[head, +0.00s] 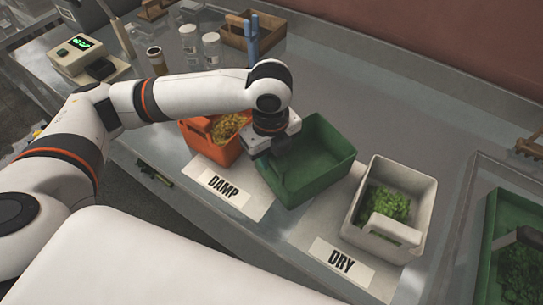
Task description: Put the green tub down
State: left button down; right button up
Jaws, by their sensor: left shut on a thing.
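The green tub (322,163) is in the middle of the head view, between an orange tub (207,148) and a white tub (416,183). It looks empty inside. My left gripper (273,148) is shut on its left side wall; the fingers are mostly hidden by the wrist. The tub is slightly tilted in the picture, beside and partly over the DAMP card (222,190). I cannot tell whether its base touches the metal table. My right gripper is not in view.
The white tub holds green leaves, and the DRY card (341,262) lies in front of it. The orange tub holds yellowish material. Jars (211,48), a wooden box (250,35) and a scale (77,50) stand farther back. A tray (514,215) is at right.

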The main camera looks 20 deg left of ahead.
pick_arm(q)
jog(key=shift+f, duration=0.7)
jog(key=c, duration=1.2)
grip_release()
jog(key=shift+o, duration=0.2)
jog(key=shift+s, duration=0.1)
notch_tip(320, 180, up, 12)
jog(key=shift+r+b, duration=0.15)
jog(key=shift+b, duration=0.55)
